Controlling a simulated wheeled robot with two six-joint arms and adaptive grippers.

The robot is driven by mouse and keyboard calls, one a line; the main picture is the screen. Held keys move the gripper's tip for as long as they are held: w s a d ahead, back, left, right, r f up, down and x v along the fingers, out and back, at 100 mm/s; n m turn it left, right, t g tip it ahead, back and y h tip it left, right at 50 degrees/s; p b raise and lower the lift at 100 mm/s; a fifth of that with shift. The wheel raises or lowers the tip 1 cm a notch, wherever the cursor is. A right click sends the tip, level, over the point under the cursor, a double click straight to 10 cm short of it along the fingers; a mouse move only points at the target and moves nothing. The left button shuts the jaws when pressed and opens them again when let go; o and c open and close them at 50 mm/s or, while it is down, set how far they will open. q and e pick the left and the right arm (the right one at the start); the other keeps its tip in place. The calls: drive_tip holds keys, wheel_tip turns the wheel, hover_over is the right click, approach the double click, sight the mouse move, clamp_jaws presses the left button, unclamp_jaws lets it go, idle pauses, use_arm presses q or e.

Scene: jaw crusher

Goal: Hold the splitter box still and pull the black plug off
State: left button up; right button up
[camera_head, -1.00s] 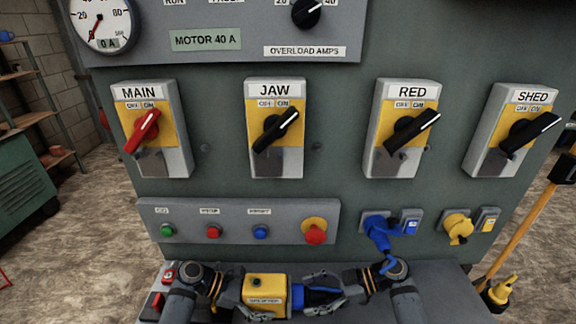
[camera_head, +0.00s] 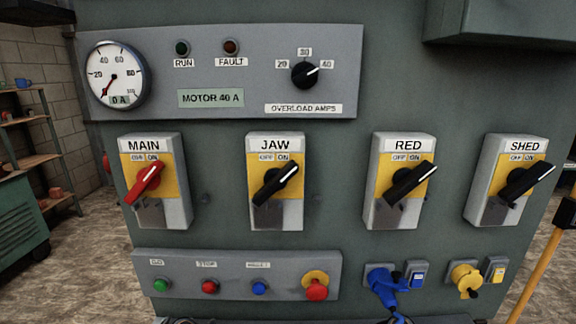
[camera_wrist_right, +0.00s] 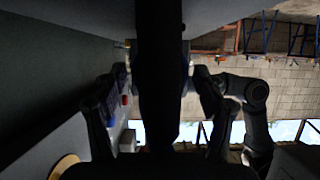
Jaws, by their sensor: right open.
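The yellow splitter box and the black plug do not show in the head view; the space in front of the panel is cut off by the lower edge. My right gripper (camera_wrist_right: 158,85) shows in the right wrist view with its dark fingers apart. A broad dark shape (camera_wrist_right: 158,70) runs down the middle of that view between the fingers; I cannot tell what it is. My left gripper is not clearly in view.
A green-grey panel carries isolators marked MAIN (camera_head: 153,195), JAW (camera_head: 277,190), RED (camera_head: 401,190) and SHED (camera_head: 508,185). Below are a button box (camera_head: 237,262), a blue plug in a socket (camera_head: 382,282) with its cable, and a yellow-capped socket (camera_head: 466,277).

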drive_tip(key=c, duration=1.3)
drive_tip(key=o, duration=1.4)
drive_tip(key=v, duration=1.2)
drive_tip(key=shift+c, duration=0.2)
